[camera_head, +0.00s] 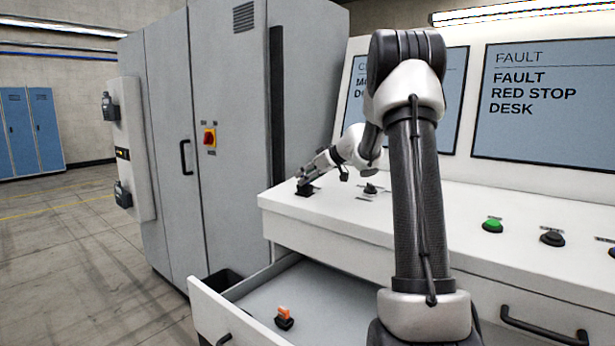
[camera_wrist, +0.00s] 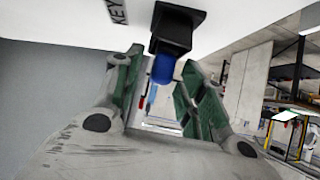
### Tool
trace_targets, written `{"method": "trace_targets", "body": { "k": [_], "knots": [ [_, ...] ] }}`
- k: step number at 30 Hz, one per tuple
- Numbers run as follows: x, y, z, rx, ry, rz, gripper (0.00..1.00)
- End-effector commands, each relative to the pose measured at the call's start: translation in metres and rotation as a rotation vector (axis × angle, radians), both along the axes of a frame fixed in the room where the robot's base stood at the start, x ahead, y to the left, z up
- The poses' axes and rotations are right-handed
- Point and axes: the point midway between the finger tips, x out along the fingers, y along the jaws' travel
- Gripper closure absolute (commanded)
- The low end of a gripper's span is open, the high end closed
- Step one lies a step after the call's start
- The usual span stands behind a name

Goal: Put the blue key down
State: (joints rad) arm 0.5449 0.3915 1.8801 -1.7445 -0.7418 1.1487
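The blue key (camera_wrist: 163,68) shows in the wrist view at the mouth of a black square holder (camera_wrist: 178,28) on the white desk top. How deep it sits in the holder cannot be told. My gripper (camera_wrist: 163,72) has its two green-lined fingers on either side of the key, apart, with a narrow gap visible beside it. In the head view my gripper (camera_head: 304,183) is low at the left end of the desk, right above the black holder (camera_head: 303,192). The blue key is hidden there.
The desk's drawer (camera_head: 222,311) is pulled open below, with an orange-topped black item (camera_head: 284,318) inside. A black selector (camera_head: 370,189), a green button (camera_head: 492,225) and a black button (camera_head: 552,237) stand along the desk top (camera_head: 450,205). A grey cabinet (camera_head: 235,120) stands to the left.

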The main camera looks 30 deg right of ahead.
Motion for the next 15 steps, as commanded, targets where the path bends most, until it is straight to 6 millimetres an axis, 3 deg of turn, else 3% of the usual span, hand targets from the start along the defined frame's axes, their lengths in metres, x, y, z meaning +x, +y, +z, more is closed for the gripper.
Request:
{"method": "trace_targets", "body": {
  "k": [8, 15],
  "knots": [
    [-0.002, -0.001, 0.004, -0.001, -0.001, 0.000, 0.59],
    [-0.036, -0.016, 0.030, -0.001, -0.003, -0.003, 0.59]
  ]
}}
